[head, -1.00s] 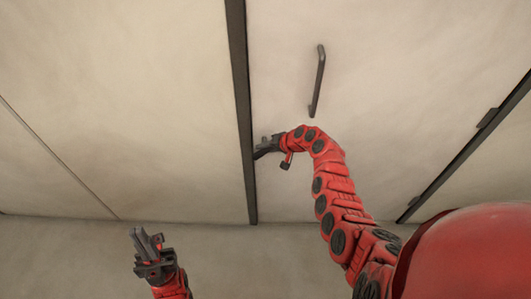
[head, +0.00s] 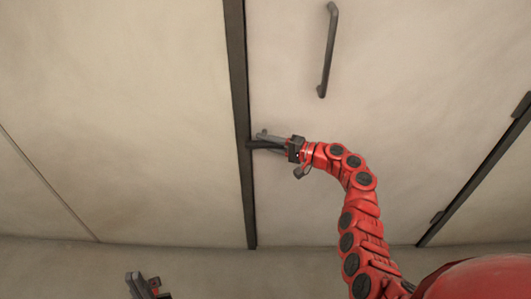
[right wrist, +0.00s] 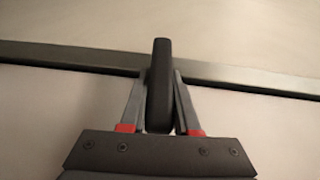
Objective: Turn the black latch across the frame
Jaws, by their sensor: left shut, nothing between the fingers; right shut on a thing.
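The black latch (right wrist: 159,80) is a dark bar in the right wrist view, between the two fingers of my right gripper (right wrist: 155,95). Its far end lies over the dark frame strip (right wrist: 90,60). In the head view my right gripper (head: 270,142) is shut on the latch, which reaches left to the dark vertical frame (head: 241,190); the fingers partly hide it. My left gripper (head: 143,284) is shut and empty at the bottom left, away from the door and cut off by the picture edge.
A dark bar handle (head: 328,52) is on the pale door panel (head: 420,80) above my right gripper. A dark edge strip with hinges (head: 475,175) runs down the right. A wide pale panel (head: 110,110) fills the left.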

